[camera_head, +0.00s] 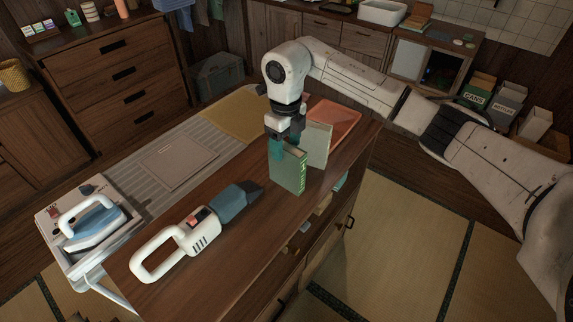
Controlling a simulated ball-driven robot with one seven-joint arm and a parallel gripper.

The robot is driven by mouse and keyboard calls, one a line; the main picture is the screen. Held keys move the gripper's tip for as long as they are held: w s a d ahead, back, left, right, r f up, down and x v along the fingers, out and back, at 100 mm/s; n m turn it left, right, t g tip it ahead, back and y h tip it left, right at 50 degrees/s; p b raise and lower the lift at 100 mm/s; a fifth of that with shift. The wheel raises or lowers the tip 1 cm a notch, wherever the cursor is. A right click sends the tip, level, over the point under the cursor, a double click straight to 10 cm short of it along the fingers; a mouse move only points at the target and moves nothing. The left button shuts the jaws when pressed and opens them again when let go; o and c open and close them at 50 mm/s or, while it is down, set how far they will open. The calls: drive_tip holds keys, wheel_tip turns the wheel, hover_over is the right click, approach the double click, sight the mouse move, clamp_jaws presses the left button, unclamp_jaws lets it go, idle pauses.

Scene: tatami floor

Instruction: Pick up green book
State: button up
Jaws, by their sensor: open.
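The green book (287,170) stands upright on the wooden table, its lettered spine facing right toward the table's edge. My gripper (284,142) points down at the book's top, with its teal fingertips at the upper part of the book. The fingers are open; one finger shows in front of the cover, and the other is mostly hidden. I cannot tell whether they touch the book. A pale grey-green book or board (318,146) stands upright just behind and to the right of the green book.
A red-orange tray (335,122) lies behind the books. A handheld vacuum (190,236) lies at the front of the wooden table (240,270). An iron (92,224) sits on a white stand at the left. Some table surface left of the book is clear.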

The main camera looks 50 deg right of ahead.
sight(287, 160)
drive_tip(key=f, duration=0.1)
drive_tip(key=f+p, duration=0.1)
drive_tip(key=f, duration=0.2)
drive_tip(key=shift+s+a+p, duration=0.25)
drive_tip(key=shift+s+p, duration=0.05)
drive_tip(key=shift+s, duration=0.1)
drive_tip(key=shift+f, duration=0.5)
clamp_jaws()
